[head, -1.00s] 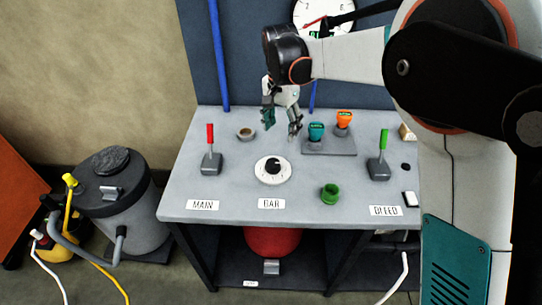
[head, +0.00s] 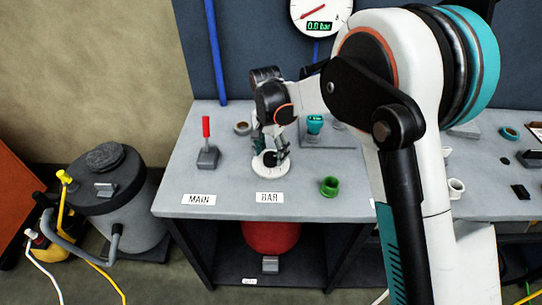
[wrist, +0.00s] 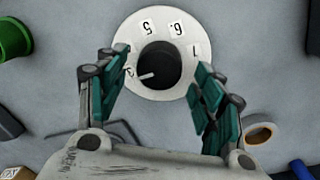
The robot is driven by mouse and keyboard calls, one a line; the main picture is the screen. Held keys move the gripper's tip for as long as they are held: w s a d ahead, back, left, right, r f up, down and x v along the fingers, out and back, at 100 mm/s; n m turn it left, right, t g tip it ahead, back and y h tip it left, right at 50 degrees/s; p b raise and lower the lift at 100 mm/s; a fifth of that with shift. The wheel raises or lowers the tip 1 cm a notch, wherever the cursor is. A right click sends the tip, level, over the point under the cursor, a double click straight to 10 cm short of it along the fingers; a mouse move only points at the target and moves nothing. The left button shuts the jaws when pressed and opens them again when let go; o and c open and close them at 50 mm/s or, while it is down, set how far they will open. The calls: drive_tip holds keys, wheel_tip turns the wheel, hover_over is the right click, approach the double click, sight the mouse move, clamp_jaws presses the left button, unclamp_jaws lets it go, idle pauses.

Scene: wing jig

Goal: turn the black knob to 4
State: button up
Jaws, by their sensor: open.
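The black knob (head: 269,159) sits at the centre of a round white dial (head: 270,172) behind the BAR label (head: 269,198). My gripper (head: 271,152) is down over the dial with its fingers on either side of the knob. In the wrist view the knob (wrist: 160,66) lies between the open teal fingers (wrist: 160,72), with a gap on both sides. The dial (wrist: 172,20) shows 5, 6 and 1. The knob's white pointer line points left and slightly down, toward a number partly hidden by the left finger, which I cannot read surely. The 4 is not clearly seen.
A red lever (head: 206,140) stands left on the grey table (head: 230,183), and a green cup (head: 330,186) right of the dial. A tape ring (head: 242,128) and a teal-topped fitting (head: 314,124) stand behind. The wall gauge (head: 320,15) reads 0.0 bar.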

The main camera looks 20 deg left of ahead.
drive_tip(key=shift+d+f, duration=0.1)
drive_tip(key=shift+f, duration=0.5)
drive_tip(key=c, duration=1)
drive_tip(key=shift+c, duration=0.2)
